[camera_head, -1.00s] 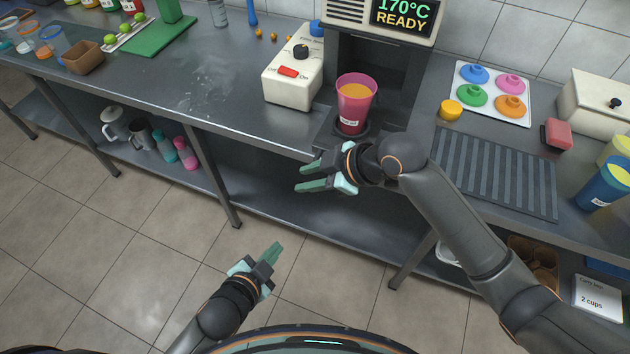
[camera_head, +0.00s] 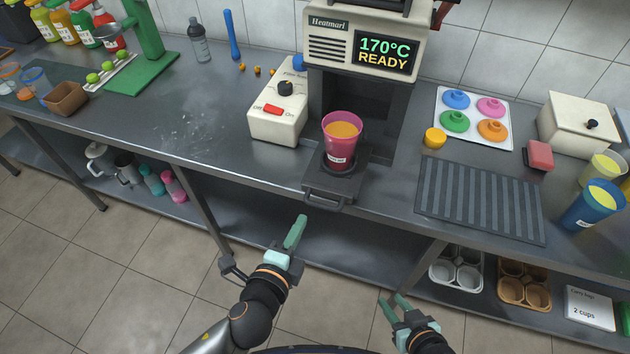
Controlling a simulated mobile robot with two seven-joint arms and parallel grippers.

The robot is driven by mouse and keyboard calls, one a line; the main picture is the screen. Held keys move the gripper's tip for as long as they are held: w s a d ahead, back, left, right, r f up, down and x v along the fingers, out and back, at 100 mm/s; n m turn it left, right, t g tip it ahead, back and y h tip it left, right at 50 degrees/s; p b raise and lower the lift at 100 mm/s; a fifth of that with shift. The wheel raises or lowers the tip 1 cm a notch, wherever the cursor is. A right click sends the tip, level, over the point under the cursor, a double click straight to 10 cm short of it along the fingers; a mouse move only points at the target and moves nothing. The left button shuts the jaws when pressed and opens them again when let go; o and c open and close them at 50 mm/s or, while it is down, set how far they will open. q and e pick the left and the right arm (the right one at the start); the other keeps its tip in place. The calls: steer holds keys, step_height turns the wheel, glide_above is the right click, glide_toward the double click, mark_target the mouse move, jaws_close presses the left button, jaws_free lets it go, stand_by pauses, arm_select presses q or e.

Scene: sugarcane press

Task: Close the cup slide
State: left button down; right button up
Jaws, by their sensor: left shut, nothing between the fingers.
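The cup slide (camera_head: 326,190) sticks out at the front of the sealing machine (camera_head: 366,45), past the counter's front edge, with its handle (camera_head: 325,204) toward me. A pink cup (camera_head: 342,136) with orange liquid stands upright on the slide, in front of the machine's dark opening. My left gripper (camera_head: 297,233) is shut and empty, in front of and below the slide handle in the picture, apart from it. My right gripper (camera_head: 395,306) is open and empty, low in the picture, right of the left one and away from the slide.
A white control box (camera_head: 279,108) with a red switch stands left of the machine. A ridged dark mat (camera_head: 480,197) and a tray of coloured lids (camera_head: 473,117) lie to the right. A blue cup (camera_head: 594,205) stands at the far right. The floor before the counter is clear.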

mark_target(319, 190)
arm_select(q)
steer(key=b+x, duration=0.4)
steer(key=x, duration=0.4)
steer(key=shift+w+d+f, duration=0.15)
steer(key=shift+w+d, duration=0.05)
steer(key=shift+w, duration=0.1)
steer(key=shift+w+d, duration=0.15)
steer(key=shift+w, duration=0.25)
steer(key=shift+w, duration=0.1)
